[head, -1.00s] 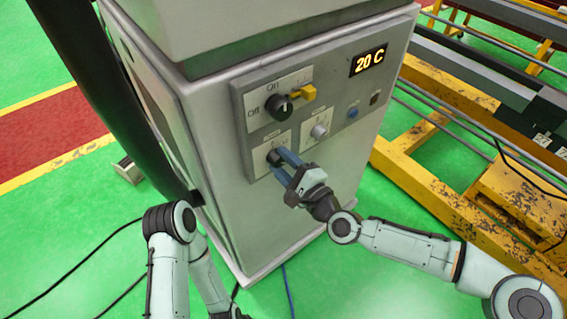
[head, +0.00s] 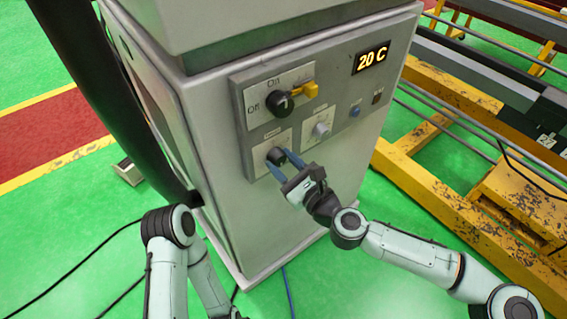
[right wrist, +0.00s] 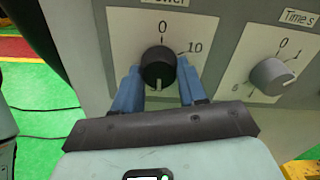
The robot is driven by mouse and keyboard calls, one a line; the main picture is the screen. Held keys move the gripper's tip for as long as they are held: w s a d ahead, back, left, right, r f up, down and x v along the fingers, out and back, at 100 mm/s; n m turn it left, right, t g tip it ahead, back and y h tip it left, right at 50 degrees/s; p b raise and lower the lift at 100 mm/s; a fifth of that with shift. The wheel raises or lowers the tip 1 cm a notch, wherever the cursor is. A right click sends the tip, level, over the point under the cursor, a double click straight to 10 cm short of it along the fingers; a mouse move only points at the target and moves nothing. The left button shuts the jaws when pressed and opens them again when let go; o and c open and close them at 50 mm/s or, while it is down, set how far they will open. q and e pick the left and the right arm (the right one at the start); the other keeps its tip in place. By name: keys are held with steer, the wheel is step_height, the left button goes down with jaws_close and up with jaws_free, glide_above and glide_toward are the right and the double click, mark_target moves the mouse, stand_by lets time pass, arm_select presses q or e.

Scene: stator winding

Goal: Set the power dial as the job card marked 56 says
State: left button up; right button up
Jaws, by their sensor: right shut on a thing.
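The black power dial (right wrist: 158,68) sits on a white plate with a 0 above it and a 10 at its upper right. Its pale pointer line faces down in the right wrist view. The dial also shows low on the machine's panel in the head view (head: 276,156). My right gripper (right wrist: 158,88) has its blue fingers on the dial's two sides and is shut on it; in the head view the gripper (head: 277,163) reaches it from the lower right. My left arm shows at the lower left, but its gripper is out of view. No card marked 56 shows.
Right of the power dial is a grey Times dial (right wrist: 271,76). Above are a black On/Off switch (head: 283,104) with a yellow piece (head: 311,89) beside it, and a display (head: 371,58) reading 20 C. A yellow rack (head: 420,185) stands right of the machine.

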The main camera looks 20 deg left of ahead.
steer(key=shift+m, duration=0.4)
steer(key=o, duration=1.1)
steer(key=shift+c, duration=0.2)
steer(key=v, duration=1.3)
steer(key=shift+s, duration=0.15)
